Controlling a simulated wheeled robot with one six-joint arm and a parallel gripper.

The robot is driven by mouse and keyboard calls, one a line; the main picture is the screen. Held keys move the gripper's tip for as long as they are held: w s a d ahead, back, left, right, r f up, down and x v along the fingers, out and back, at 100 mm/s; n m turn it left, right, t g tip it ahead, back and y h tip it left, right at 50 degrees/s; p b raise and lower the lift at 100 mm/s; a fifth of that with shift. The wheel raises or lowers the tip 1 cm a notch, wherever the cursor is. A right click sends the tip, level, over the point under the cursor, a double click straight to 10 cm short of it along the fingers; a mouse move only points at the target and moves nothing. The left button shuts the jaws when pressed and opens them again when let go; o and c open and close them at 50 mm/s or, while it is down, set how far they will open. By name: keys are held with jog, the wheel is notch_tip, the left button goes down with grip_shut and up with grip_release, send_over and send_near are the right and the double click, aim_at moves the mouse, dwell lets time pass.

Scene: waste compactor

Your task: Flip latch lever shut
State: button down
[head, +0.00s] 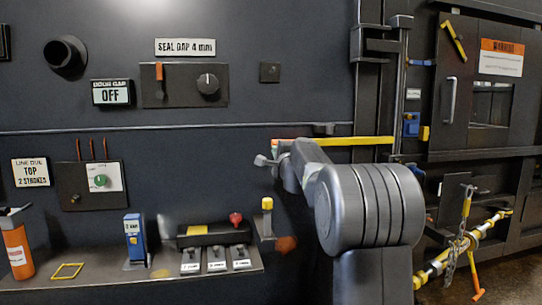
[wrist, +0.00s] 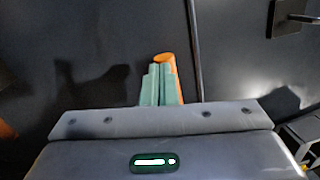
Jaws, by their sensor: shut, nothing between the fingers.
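A long yellow bar (head: 345,140), which may be the latch lever, lies about level across the dark post at centre right. My arm hides part of it. My gripper (head: 274,148) is at its left end, in front of the dark wall. In the wrist view, the green fingers of my gripper (wrist: 161,84) are together with nothing between them. An orange rounded piece (wrist: 166,62) shows just behind and beside the fingertips. I cannot tell whether they touch it, or whether it is the bar's end.
A door with a vertical handle (head: 449,100) and a yellow lever (head: 453,37) is at right. A yellow pipe with a chain (head: 463,242) is below it. A shelf with an orange bottle (head: 17,247), a blue device (head: 135,238) and pedals (head: 215,259) is at lower left.

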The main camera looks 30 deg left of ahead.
jog(key=s+f+b, duration=0.1)
jog(key=s+b, duration=0.3)
jog(key=s, duration=0.6)
jog(key=shift+s+d+f, duration=0.2)
jog(key=shift+s+d, duration=0.1)
jog(key=shift+d, duration=0.1)
jog(key=shift+w, duration=0.1)
jog(key=w+a+r+p, duration=0.1)
jog(key=w+p, duration=0.4)
jog(key=w, duration=0.7)
jog(key=shift+a+r, duration=0.25)
jog(key=shift+r, duration=0.1)
jog(key=shift+s+r, duration=0.1)
